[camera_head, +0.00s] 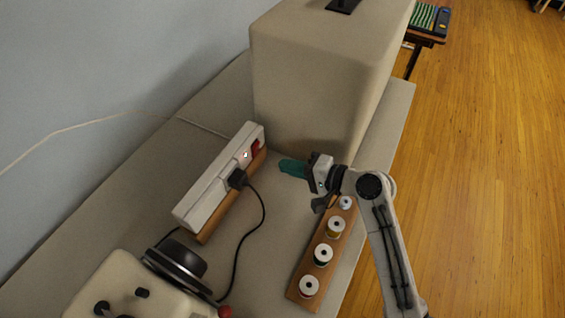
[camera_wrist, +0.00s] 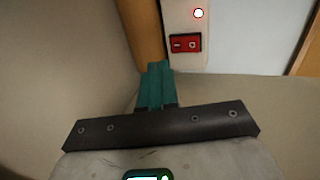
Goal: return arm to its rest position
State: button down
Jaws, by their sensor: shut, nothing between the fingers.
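My gripper (camera_head: 289,167) has teal fingers, which are shut with nothing between them. In the head view it is above the grey surface, between the power strip and the spool rack, in front of the large beige case. In the wrist view the shut fingers (camera_wrist: 155,85) point towards the red switch (camera_wrist: 186,43) at the end of the power strip (camera_wrist: 190,12). A lit red light shows beside the switch. I cannot tell whether the fingertips touch anything. My arm reaches in from the lower right, bent at the elbow.
The white power strip (camera_head: 215,180) leans on a wooden block, with a black plug and cord in it. A wooden rack (camera_head: 312,268) holds several thread spools close under my arm. The beige case (camera_head: 315,80) stands behind. Open wooden floor (camera_head: 480,180) lies to the right.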

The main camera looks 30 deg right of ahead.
jog(key=v, duration=0.5)
jog(key=f+v, duration=0.1)
jog(key=v, duration=0.1)
jog(key=shift+s+d+r+b, duration=0.15)
jog(key=shift+s+d+b, duration=0.15)
jog(key=shift+s+d, duration=0.1)
